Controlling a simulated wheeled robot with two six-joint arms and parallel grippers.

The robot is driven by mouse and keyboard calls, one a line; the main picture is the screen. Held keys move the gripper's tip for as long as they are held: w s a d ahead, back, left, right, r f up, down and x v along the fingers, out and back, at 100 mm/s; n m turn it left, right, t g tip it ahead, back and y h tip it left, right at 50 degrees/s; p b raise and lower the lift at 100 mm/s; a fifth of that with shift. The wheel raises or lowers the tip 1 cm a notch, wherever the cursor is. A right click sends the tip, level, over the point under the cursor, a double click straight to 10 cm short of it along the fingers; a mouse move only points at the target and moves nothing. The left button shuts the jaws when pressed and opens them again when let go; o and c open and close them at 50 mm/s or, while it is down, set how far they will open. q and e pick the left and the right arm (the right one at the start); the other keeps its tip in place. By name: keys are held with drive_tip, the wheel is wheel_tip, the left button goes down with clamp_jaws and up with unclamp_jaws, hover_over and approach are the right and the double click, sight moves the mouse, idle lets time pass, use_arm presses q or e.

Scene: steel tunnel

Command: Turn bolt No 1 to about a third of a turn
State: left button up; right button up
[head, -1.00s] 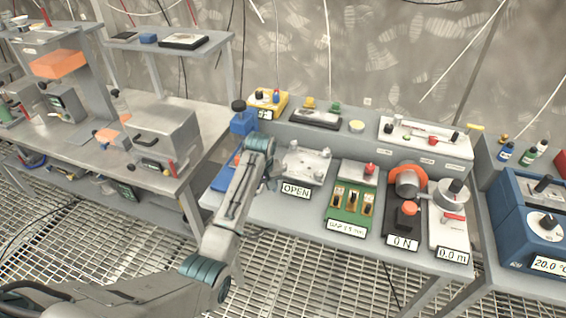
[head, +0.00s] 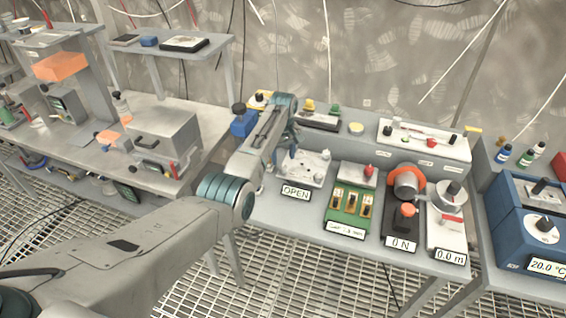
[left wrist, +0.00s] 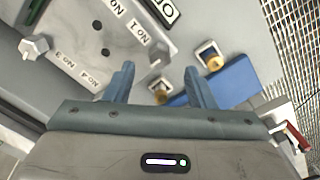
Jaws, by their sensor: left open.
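The bolt plate (head: 318,182) is a light grey block on the middle table, with an OPEN sign (head: 295,192) at its front edge. In the left wrist view the plate (left wrist: 75,28) carries labels, among them No 1, No 3 and No 4. A grey bolt head (left wrist: 158,54) by the No 1 label lies between and just beyond my fingertips. Another silver bolt (left wrist: 34,47) stands near the No 3 label. My left gripper (left wrist: 159,71) is open, its fingers apart with nothing held. In the head view my left gripper (head: 289,150) is over the plate's left part. My right gripper is out of view.
Right of the plate stand a green panel (head: 335,213) with brass parts, a device with an orange ring marked 0 N (head: 400,243), and a 0.0 m device. A blue box (head: 515,225) is at the far right. Brass-topped fittings (left wrist: 213,62) sit close to my fingers.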

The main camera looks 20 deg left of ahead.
sight(283, 167)
use_arm(q)
drive_tip(key=shift+f, duration=2.3)
drive_tip(key=c, duration=1)
